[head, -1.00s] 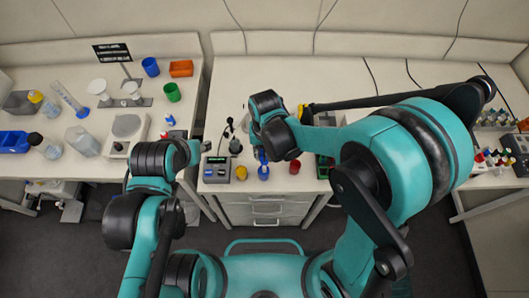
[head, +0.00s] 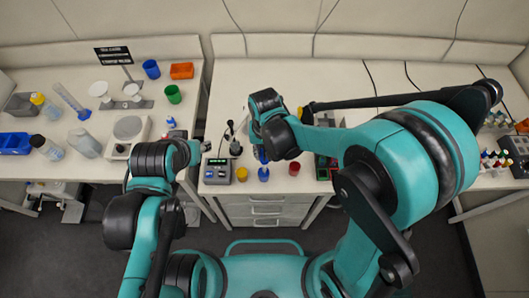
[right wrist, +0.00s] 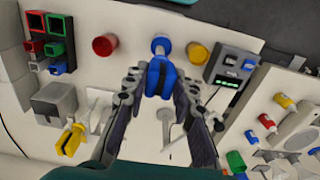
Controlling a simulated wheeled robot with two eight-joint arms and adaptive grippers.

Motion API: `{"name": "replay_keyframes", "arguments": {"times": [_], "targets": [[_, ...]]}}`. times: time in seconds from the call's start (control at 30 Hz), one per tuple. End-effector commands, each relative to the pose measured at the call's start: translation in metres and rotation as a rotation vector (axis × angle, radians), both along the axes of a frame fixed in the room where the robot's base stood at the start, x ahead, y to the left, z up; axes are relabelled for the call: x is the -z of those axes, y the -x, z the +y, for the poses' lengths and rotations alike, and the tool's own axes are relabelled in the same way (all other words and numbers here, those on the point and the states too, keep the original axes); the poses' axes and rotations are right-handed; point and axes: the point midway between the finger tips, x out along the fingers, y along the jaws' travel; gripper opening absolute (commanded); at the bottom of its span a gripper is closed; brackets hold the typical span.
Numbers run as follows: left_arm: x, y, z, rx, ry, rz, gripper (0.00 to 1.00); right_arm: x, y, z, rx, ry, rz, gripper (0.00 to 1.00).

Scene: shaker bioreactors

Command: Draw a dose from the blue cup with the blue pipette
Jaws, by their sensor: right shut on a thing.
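The blue cup (head: 263,174) stands near the front edge of the middle bench, between a yellow cup (head: 242,174) and a red cup (head: 294,168). In the right wrist view the blue cup (right wrist: 160,42) is at the top middle. My right gripper (right wrist: 159,92) is shut on the blue pipette (right wrist: 155,76), which shows between its fingers close to the cup. In the head view the right gripper (head: 261,150) is just behind the cup. I cannot tell whether the pipette's tip is inside the cup. My left gripper (head: 197,152) is by the left bench; its jaws are unclear.
A grey device with a display (right wrist: 230,68) sits beside the yellow cup. A yellow pipette (right wrist: 72,138), a grey box (right wrist: 55,98) and a rack of coloured compartments (right wrist: 48,46) are on the red cup's side. The bench behind my right arm is mostly clear.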

Motion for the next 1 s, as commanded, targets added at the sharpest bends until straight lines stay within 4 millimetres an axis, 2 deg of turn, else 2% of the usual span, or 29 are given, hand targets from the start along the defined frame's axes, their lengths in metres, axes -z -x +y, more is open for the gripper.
{"name": "replay_keyframes", "arguments": {"times": [0.8,1.0], "targets": [[-0.031,0.0,0.0,0.0,0.0,0.0,0.4,-0.044,0.0,0.0,0.0,0.0,0.0,0.18],[-0.032,0.0,0.0,0.0,0.0,0.0,0.4,-0.046,0.0,0.0,0.0,0.0,0.0,0.18]]}}
